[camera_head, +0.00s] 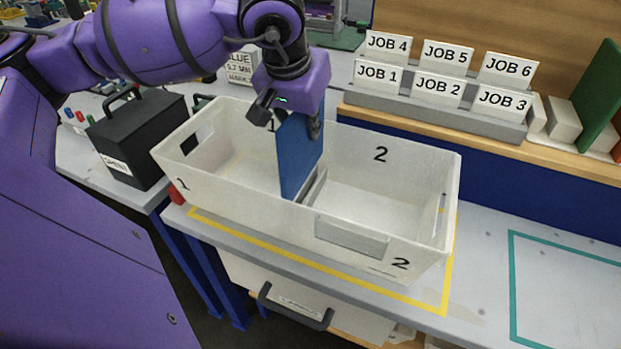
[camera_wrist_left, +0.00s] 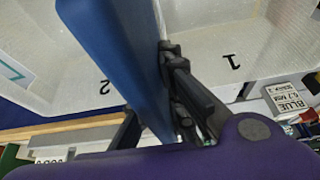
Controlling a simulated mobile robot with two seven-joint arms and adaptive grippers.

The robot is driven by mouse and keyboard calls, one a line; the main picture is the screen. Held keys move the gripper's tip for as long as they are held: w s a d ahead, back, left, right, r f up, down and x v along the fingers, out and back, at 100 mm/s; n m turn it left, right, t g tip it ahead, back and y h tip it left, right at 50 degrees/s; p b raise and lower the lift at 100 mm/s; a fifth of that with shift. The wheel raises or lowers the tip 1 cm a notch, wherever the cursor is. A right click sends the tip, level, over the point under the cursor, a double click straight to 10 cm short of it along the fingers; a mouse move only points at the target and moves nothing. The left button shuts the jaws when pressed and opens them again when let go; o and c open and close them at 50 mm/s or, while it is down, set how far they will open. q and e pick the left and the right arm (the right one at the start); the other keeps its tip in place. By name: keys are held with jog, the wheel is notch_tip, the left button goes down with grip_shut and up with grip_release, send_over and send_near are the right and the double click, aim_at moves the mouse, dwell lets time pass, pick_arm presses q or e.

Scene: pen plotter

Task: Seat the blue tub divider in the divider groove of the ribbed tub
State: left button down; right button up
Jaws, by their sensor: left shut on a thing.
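The blue tub divider (camera_head: 300,153) is upright in the middle of the white ribbed tub (camera_head: 220,189) in the head view. My left gripper (camera_head: 287,118) is above the tub, shut on the divider's top part. The divider also shows in the left wrist view (camera_wrist_left: 118,50), between the dark fingers (camera_wrist_left: 158,118). A pale ribbed strip, the divider groove (camera_head: 314,187), shows on the tub just right of the divider's lower edge. The divider's lower end is inside the tub; I cannot tell whether it sits in the groove. My right gripper is out of view.
The tub stands inside a yellow outline (camera_head: 445,300) on the grey table. A black box (camera_head: 138,135) stands left of it. White JOB cards (camera_head: 437,88) stand on a ledge behind. The table at right, with a teal outline (camera_head: 512,270), is clear.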

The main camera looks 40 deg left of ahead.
aim_at(307, 162)
pick_arm(q)
notch_tip(307, 162, down, 3)
jog(key=shift+s+f, duration=0.1)
jog(key=shift+f, duration=0.05)
notch_tip(307, 162, down, 5)
jog(key=shift+r, duration=0.1)
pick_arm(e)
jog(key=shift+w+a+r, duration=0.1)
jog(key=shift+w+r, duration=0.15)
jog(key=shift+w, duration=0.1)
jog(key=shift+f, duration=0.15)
pick_arm(q)
jog(key=c, duration=2.3)
grip_release()
jog(key=shift+f, duration=0.25)
jog(key=o, duration=0.5)
jog(key=shift+r, duration=0.1)
jog(key=shift+c, duration=0.2)
